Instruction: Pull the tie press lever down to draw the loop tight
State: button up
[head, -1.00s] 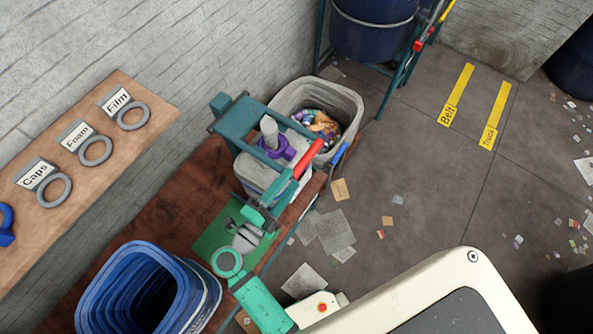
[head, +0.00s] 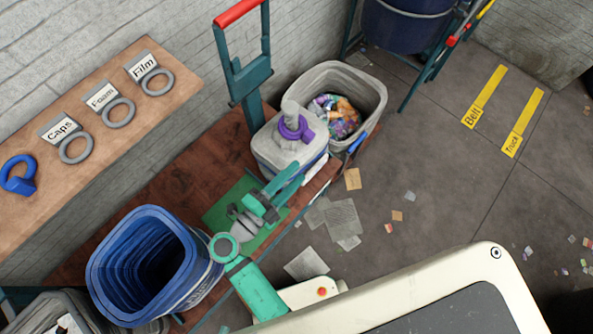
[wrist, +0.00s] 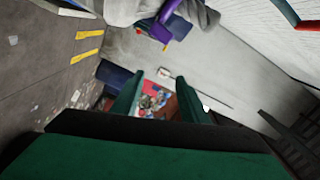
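The tie press is a teal frame (head: 247,75) at the table's back. Its lever stands raised, with the red handle (head: 238,12) at the top. In front of it, a grey sack (head: 285,150) has its gathered neck upright, with a purple loop (head: 295,128) around it. Whether the loop is tight I cannot tell. The purple loop also shows at the top of the wrist view (wrist: 165,20). My gripper (head: 296,176) is beside the sack on the near side, below the red handle and apart from it. Its two fingers (wrist: 158,98) are open with nothing between them.
A grey bin (head: 365,85) with colourful scraps stands behind the sack. A blue bin (head: 100,265) stands at the front left. A shelf (head: 110,150) with labelled rings and a blue tie (head: 17,177) runs along the wall. Paper scraps lie on the floor.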

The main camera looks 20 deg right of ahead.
jog(key=v, duration=0.9)
jog(key=shift+s+a, duration=0.2)
jog(key=shift+a, duration=0.15)
dwell(0.6)
dwell(0.6)
jog(key=s+f+n+y, duration=0.4)
jog(key=f+n+y, duration=0.5)
jog(key=f+n, duration=0.5)
jog(key=s+a+r+n+t+y, duration=0.1)
jog(key=s+a+n+t+y, duration=0.1)
jog(key=s+a+n+y, duration=0.4)
jog(key=s+d+r+n+t, duration=0.1)
jog(key=d+r+n+t, duration=0.1)
jog(key=r, duration=0.6)
jog(key=s+d+r+n+t, duration=0.1)
jog(key=d+r+n+t, duration=0.1)
jog(key=r, duration=0.6)
jog(key=shift+s+d+r+n+t+y, duration=0.2)
jog(key=shift+d+r+n+t+y, duration=0.15)
jog(key=shift+d+n, duration=0.65)
